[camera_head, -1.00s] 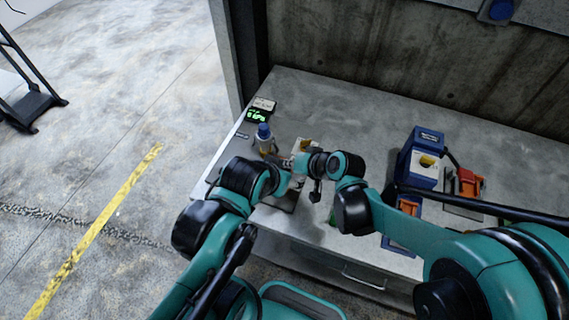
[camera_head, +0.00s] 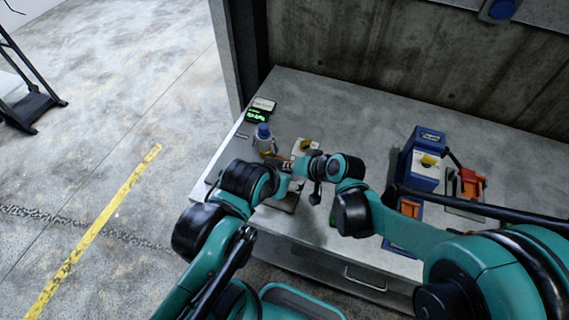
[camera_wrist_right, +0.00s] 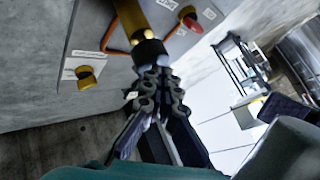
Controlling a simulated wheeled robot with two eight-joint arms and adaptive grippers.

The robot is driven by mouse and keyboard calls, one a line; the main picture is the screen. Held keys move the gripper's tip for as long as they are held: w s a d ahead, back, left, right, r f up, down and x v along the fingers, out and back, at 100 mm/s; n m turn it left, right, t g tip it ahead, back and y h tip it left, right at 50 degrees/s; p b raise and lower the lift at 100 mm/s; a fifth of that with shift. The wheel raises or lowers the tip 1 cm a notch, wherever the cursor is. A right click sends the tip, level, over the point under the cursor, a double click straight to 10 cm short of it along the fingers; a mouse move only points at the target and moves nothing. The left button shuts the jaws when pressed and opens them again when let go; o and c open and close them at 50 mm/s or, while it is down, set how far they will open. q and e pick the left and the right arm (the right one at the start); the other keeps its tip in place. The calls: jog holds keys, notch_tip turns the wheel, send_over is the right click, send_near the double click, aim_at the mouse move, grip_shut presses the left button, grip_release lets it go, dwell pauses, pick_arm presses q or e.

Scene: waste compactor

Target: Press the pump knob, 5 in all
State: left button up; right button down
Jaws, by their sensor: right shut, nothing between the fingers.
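In the right wrist view, a yellow cylinder with a black end (camera_wrist_right: 146,45) stands in front of a grey labelled panel (camera_wrist_right: 98,52). My right gripper (camera_wrist_right: 158,78) is shut and empty, with its fingertips at or close to the black end; contact cannot be told. A yellow knob (camera_wrist_right: 86,77) is on the panel to the left. The labels are too small to read, so I cannot tell which is the pump knob. My left gripper is hidden among the arm links.
A small box with a yellow top (camera_head: 305,147) and a green-lit display (camera_head: 257,115) are near the bottle. A blue machine (camera_head: 424,160) and red parts (camera_head: 468,184) stand at the right of the worktop (camera_head: 340,115). The worktop's back middle is clear.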

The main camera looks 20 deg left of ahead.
dwell(0.4)
pick_arm(q)
jog(key=shift+r+p, duration=1.7)
pick_arm(e)
jog(key=shift+r, duration=2.25)
jog(key=shift+r, duration=0.1)
pick_arm(q)
notch_tip(320, 180, up, 4)
jog(key=p, duration=0.3)
jog(key=shift+f+p, duration=0.15)
jog(key=shift+p, duration=0.2)
pick_arm(e)
notch_tip(320, 180, up, 5)
jog(key=shift+f, duration=0.1)
pick_arm(q)
grip_shut()
